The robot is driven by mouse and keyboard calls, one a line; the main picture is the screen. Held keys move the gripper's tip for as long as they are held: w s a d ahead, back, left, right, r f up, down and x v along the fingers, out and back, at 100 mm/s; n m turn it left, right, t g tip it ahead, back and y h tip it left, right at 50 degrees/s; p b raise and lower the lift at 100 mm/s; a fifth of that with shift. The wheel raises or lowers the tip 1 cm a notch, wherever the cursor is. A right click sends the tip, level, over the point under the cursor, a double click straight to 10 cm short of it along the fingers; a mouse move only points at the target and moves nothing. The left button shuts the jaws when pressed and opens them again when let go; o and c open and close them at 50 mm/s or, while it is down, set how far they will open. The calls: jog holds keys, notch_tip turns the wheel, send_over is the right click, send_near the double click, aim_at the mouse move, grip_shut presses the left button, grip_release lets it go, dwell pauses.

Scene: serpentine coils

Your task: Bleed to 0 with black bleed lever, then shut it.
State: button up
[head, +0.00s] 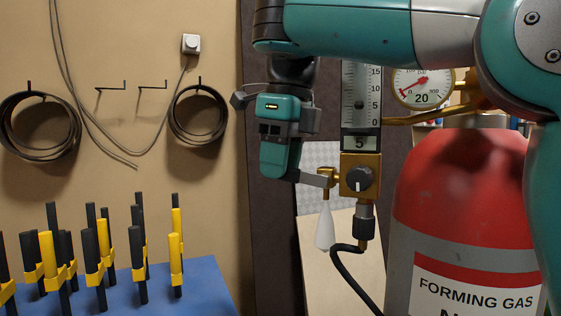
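My gripper (313,180) hangs below my arm, left of the flowmeter. Its grey tip lies close to a small brass fitting (327,173); I cannot tell whether they touch or whether the jaws are open. The scale tube (361,90) runs 0 to 15 and above, with a 5 on the plate below. A round gauge (422,88) has its red needle pointing lower left.
A red forming gas cylinder (465,190) stands at right. A white teardrop piece (325,230) hangs below the fitting, and a black hose (348,275) runs down from the block. A blue surface (205,285) holds several yellow-and-black posts. Coils (40,155) hang on the wall.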

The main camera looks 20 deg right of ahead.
aim_at(295, 168)
jog(key=shift+r, duration=0.1)
notch_tip(295, 168, up, 17)
jog(key=s+d+p, duration=0.1)
jog(key=p, duration=1.5)
jog(key=shift+s+d, duration=0.25)
jog(key=shift+s, duration=0.1)
jog(key=shift+c, duration=0.2)
